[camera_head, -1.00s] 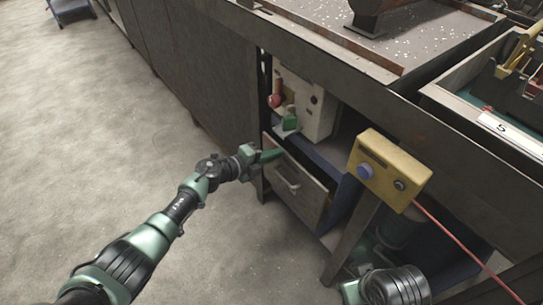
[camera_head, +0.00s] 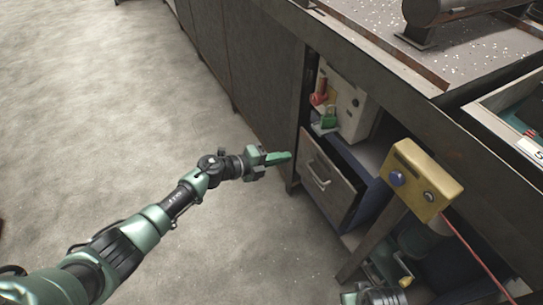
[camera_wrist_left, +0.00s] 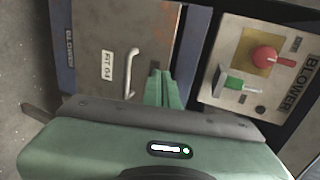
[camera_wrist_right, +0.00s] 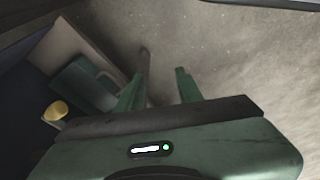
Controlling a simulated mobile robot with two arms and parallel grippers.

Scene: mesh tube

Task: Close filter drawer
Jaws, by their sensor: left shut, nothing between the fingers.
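The filter drawer (camera_head: 325,181) is low in the bench, with a worn grey-brown front and a bar handle (camera_head: 317,176). A dark gap shows behind its top edge; I cannot tell exactly how far out it stands. In the left wrist view, the drawer front (camera_wrist_left: 108,45) carries a small label beside the handle (camera_wrist_left: 132,72). My left gripper (camera_head: 289,157) is shut and empty, in front of the drawer's upper left corner; its fingers (camera_wrist_left: 163,88) point toward the front's edge near the handle. My right gripper (camera_wrist_right: 157,82) is open and empty, low over the floor.
A blower panel (camera_head: 340,105) with a red knob and green switch sits above the drawer. A yellow control box (camera_head: 426,180) on a post stands to the right, with a red cable. The bench top (camera_head: 455,55) overhangs. The floor (camera_head: 130,100) to the left is clear.

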